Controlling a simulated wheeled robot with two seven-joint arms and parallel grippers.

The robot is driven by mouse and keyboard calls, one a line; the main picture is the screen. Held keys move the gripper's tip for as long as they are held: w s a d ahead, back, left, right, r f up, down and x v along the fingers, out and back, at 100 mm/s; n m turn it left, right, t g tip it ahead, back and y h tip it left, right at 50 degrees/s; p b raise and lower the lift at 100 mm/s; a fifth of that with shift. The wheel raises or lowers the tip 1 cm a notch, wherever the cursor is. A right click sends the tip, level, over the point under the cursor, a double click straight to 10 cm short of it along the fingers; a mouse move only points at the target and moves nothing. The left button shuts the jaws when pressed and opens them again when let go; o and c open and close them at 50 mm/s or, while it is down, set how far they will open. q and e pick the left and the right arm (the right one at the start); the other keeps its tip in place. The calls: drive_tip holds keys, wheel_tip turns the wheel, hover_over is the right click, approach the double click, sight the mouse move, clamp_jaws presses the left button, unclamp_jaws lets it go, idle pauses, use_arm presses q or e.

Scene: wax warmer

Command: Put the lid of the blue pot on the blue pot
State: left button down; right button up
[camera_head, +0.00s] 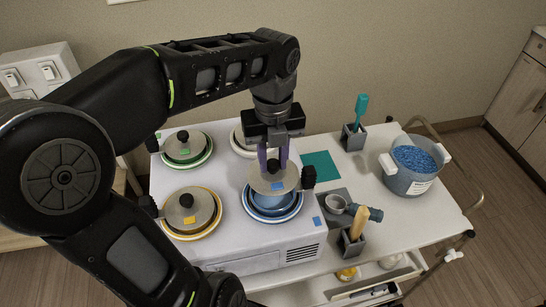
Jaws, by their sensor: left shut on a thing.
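My left gripper (274,155) reaches down from above and is shut on the lid of the blue pot (260,182), a round grey lid with a blue square tag. The lid is over the blue pot (272,205), at the front right of the white warmer. It looks roughly level and covers the back of the pot's opening. The pot's front and blue rings show below the lid, which appears a little above the rim; the exact gap is hard to tell. The lid's handle is hidden between the fingers. My right gripper is not in view.
The white warmer (235,262) also holds a green-ringed pot (207,153), a yellow-ringed pot (190,233) and a partly hidden pot (238,146). Black knobs stand at its edges. To the right are a teal square (320,165), tool holders and a bucket of blue beads (410,180).

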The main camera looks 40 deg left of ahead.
sight(273, 176)
use_arm(q)
drive_tip(key=shift+f+b, duration=1.25)
drive_tip(key=shift+f, duration=1.05)
drive_tip(key=shift+f+b, duration=0.4)
drive_tip(key=shift+b, duration=0.05)
drive_tip(key=shift+r, duration=0.1)
drive_tip(key=shift+f, duration=0.65)
drive_tip(key=c, duration=1.1)
unclamp_jaws()
